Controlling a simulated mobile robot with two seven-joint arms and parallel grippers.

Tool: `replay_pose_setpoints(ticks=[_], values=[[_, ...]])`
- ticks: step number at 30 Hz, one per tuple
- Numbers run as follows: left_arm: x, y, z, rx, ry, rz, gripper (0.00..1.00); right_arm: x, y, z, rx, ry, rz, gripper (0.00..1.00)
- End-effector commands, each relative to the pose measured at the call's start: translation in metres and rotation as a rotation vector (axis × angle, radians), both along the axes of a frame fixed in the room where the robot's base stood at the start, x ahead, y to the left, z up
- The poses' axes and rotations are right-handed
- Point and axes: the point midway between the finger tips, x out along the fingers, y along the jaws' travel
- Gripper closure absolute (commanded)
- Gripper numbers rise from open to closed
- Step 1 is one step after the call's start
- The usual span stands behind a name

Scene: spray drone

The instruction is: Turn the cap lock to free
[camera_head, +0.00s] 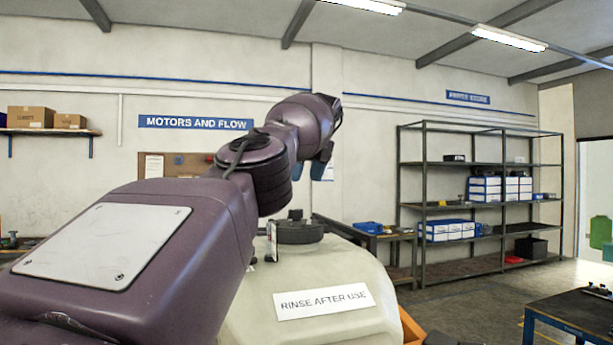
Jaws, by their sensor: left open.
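A pale tank (240,310) with a "RINSE AFTER USE" label (322,301) stands right in front of me. A dark round cap (300,234) sits on its top, with a small raised dark piece on it. A small upright tab (272,241) stands at the cap's left side. I cannot tell which part is the lock or how it is set. My left gripper (322,166) is open above the cap, apart from it, with bluish fingers pointing down. My purple left arm hides the tank's left part. My right gripper is not in view.
A metal shelf rack (424,190) with blue and white boxes stands at the back right. A bench with a blue bin (368,228) is behind the tank. A dark blue table (570,315) is at the lower right. Open floor lies between them.

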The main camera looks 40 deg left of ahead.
Motion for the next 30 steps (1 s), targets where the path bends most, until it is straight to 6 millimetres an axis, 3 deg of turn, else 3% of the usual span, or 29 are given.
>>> replay_pose_setpoints(ticks=[4, 11, 19, 25, 30], values=[[-0.009, 0.016, -0.002, -0.01, -0.004, 0.023, 0.33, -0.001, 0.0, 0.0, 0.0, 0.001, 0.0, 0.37], [-0.039, 0.064, -0.006, -0.09, -0.043, -0.004, 0.33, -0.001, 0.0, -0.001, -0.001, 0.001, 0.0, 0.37], [-0.054, 0.081, -0.007, -0.173, -0.06, -0.501, 0.33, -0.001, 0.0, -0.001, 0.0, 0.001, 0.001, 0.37], [-0.054, 0.071, -0.004, -0.15, -0.061, -0.947, 0.33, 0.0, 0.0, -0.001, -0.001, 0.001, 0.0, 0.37], [-0.044, 0.05, 0.0, -0.089, -0.046, -1.298, 0.33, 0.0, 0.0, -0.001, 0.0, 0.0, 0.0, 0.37]])
